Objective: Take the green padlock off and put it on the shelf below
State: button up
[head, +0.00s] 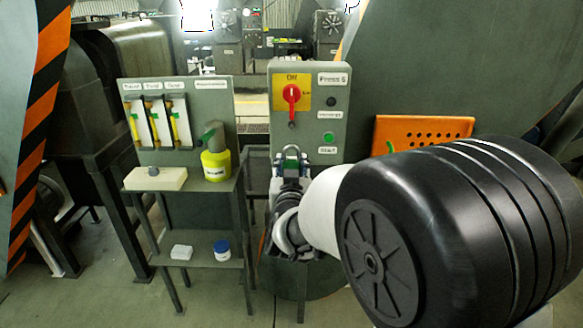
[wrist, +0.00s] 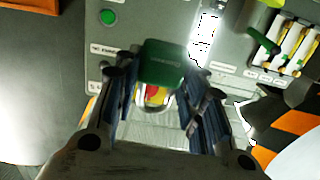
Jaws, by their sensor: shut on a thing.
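The green padlock (wrist: 163,62) is between the fingers of my gripper (wrist: 160,105) in the wrist view, its shackle towards the bottom of that picture. Red and yellow show through the shackle. In the head view the padlock (head: 291,163) is partly hidden by my gripper (head: 291,178), in front of the lower panel. The stand at left has an upper shelf (head: 203,185) and a lower shelf (head: 205,257).
A pale block (head: 155,179) and a yellow container (head: 216,166) stand on the upper shelf. A white box (head: 181,252) and a blue jar (head: 222,250) are on the lower shelf, with some bare room around them. An orange perforated panel (head: 423,130) is at right.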

jog(key=s+b, duration=0.1)
jog(key=s, duration=0.6)
jog(key=shift+s, duration=0.2)
dwell(1.0)
jog(key=shift+a+r, duration=0.1)
jog(key=shift+a, duration=0.05)
